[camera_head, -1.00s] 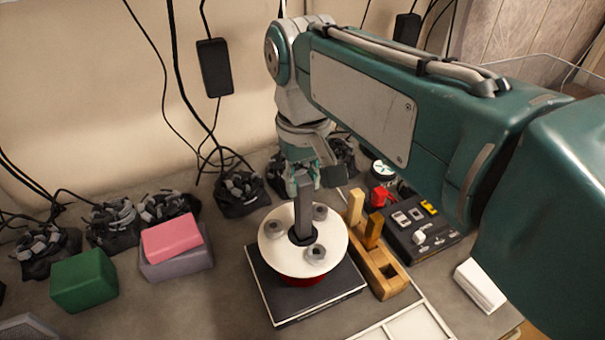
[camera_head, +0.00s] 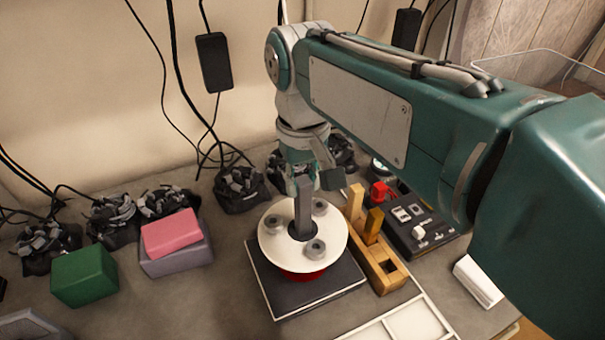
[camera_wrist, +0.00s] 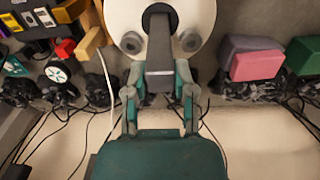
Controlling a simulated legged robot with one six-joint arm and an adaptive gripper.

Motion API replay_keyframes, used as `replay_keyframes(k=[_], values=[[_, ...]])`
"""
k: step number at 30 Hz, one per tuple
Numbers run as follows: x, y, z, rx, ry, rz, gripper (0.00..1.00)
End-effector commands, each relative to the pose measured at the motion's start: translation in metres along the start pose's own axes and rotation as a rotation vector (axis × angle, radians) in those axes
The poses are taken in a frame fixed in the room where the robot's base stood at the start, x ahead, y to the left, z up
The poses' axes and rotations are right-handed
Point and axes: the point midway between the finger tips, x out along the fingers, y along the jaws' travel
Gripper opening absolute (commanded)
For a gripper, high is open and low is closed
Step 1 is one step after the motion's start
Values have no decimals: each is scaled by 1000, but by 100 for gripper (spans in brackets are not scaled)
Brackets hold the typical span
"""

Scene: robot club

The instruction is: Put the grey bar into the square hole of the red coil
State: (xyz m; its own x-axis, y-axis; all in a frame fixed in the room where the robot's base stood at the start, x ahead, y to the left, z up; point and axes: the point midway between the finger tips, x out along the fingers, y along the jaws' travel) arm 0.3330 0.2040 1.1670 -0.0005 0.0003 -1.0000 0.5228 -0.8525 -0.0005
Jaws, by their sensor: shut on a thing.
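The red coil (camera_head: 303,275) stands on a dark square block, with a round white top plate (camera_head: 275,246) that carries several grey knobs. The grey bar (camera_head: 303,208) is upright over the middle of the plate, its lower end at the dark central hole. How deep the end sits in the hole I cannot tell. My gripper (camera_head: 302,180) is above the coil, shut on the upper part of the bar. In the wrist view the bar (camera_wrist: 160,50) runs from between my fingers (camera_wrist: 160,88) to the hole in the white plate (camera_wrist: 118,15).
A wooden block holder (camera_head: 384,272) stands close on the coil's right, with a black panel (camera_head: 425,238) beyond. Pink (camera_head: 172,235) and green (camera_head: 84,277) blocks lie left. Cable bundles (camera_head: 240,188) line the wall. A white-framed tray (camera_head: 410,322) lies in front. Bare table shows left of the coil.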

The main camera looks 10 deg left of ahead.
Motion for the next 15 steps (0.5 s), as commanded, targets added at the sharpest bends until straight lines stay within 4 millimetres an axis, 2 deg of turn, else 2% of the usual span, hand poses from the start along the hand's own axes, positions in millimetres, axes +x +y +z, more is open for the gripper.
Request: replay_keyframes(k=[15], values=[[10,0,0,0,1,0,0]])
